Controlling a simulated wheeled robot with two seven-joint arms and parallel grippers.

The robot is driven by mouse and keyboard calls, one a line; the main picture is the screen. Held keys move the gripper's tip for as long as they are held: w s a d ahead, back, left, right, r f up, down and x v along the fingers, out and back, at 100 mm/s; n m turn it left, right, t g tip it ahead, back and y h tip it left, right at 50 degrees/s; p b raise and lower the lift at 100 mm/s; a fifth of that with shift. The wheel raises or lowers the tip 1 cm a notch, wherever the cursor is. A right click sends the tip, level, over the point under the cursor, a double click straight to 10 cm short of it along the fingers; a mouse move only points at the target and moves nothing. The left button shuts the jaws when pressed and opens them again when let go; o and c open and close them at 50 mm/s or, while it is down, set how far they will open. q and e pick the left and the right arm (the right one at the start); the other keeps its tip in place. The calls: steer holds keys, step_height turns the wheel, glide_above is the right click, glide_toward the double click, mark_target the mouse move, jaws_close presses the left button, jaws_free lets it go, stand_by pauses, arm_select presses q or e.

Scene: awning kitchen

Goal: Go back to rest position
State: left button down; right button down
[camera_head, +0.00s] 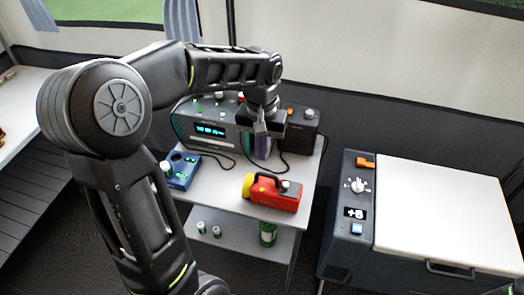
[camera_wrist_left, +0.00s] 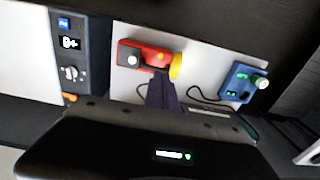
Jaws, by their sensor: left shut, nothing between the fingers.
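My left arm comes in from the left in the head view and bends over the small table. My left gripper (camera_head: 262,150) points down above the back of the table, in front of the radio. Its fingers are together with nothing between them. In the left wrist view the closed dark fingers (camera_wrist_left: 160,92) reach toward the red flashlight (camera_wrist_left: 148,57), which lies apart below them. My right gripper is not in view.
The table (camera_head: 222,187) carries a grey radio (camera_head: 208,131), a black speaker box (camera_head: 301,130), a blue device (camera_head: 181,172) and the red flashlight (camera_head: 272,193). Small bottles and a green can (camera_head: 267,234) stand on the lower shelf. A cool box (camera_head: 440,205) stands at right.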

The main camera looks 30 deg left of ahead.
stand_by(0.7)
arm_select(q)
steer(key=w+d+f+m+t+h, duration=0.2)
steer(key=w+d+f+t, duration=0.2)
steer(key=w+d+f, duration=0.3)
steer(key=s+d+f+h, duration=0.1)
steer(key=s+d+f, duration=0.1)
steer(key=d+f, duration=0.7)
steer(key=s+d+f+g, duration=0.1)
steer(key=s+d+f, duration=0.2)
steer(key=s+f, duration=0.2)
steer(key=s+d+f+g, duration=0.1)
steer(key=s+d+f, duration=0.2)
steer(key=s+f, duration=0.3)
steer(key=s+d+f+g+h, duration=0.1)
steer(key=s+d+f, duration=0.2)
steer(key=s, duration=0.7)
step_height(320, 180, down, 3)
steer(key=shift+s+r+g, duration=0.15)
steer(key=shift+s+g, duration=0.1)
steer(key=shift+g, duration=0.05)
